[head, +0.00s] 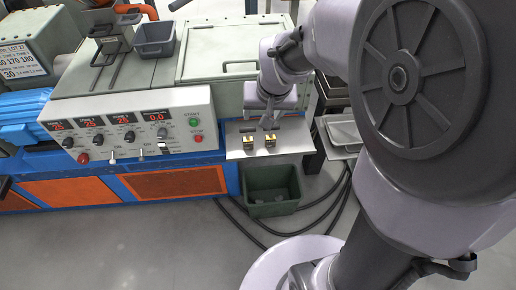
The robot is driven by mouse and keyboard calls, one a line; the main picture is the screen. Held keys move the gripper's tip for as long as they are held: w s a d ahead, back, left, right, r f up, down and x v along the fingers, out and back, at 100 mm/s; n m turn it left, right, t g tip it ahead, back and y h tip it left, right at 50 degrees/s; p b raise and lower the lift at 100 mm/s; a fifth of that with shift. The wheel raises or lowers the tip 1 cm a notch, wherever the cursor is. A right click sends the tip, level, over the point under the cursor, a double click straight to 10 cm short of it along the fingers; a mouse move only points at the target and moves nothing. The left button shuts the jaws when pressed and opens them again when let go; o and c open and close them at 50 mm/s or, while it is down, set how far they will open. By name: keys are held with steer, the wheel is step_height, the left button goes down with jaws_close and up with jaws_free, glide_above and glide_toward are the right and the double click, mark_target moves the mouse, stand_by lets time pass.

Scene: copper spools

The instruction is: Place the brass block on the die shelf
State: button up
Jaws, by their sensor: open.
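Two small brass-coloured blocks with dark parts stand side by side on a pale grey shelf (292,147) at the machine's front right corner: a left block (248,142) and a right block (270,141). I cannot tell which one is the task's brass block. My gripper (268,124) points down over the shelf, just behind the right block in the picture. It is open and appears empty. Its fingertips are small here, and I cannot tell whether they touch anything. Dark slots show in the shelf near the gripper.
A control panel (135,128) with red displays is left of the shelf. A grey bin (155,38) sits on the machine top. A green bin (270,208) stands on the floor below the shelf, near black cables. A light tray (343,134) is to the right.

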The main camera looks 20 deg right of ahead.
steer(key=s+a+r+y, duration=0.1)
steer(key=s+a+r, duration=0.3)
steer(key=s, duration=0.5)
steer(key=s+a+r+y, duration=0.1)
steer(key=s+a+r, duration=0.3)
steer(key=s+a, duration=0.3)
steer(key=s, duration=0.3)
steer(key=shift+s+m+t, duration=0.3)
steer(key=shift+t, duration=0.1)
steer(key=shift+d+r, duration=0.1)
steer(key=shift+r, duration=0.05)
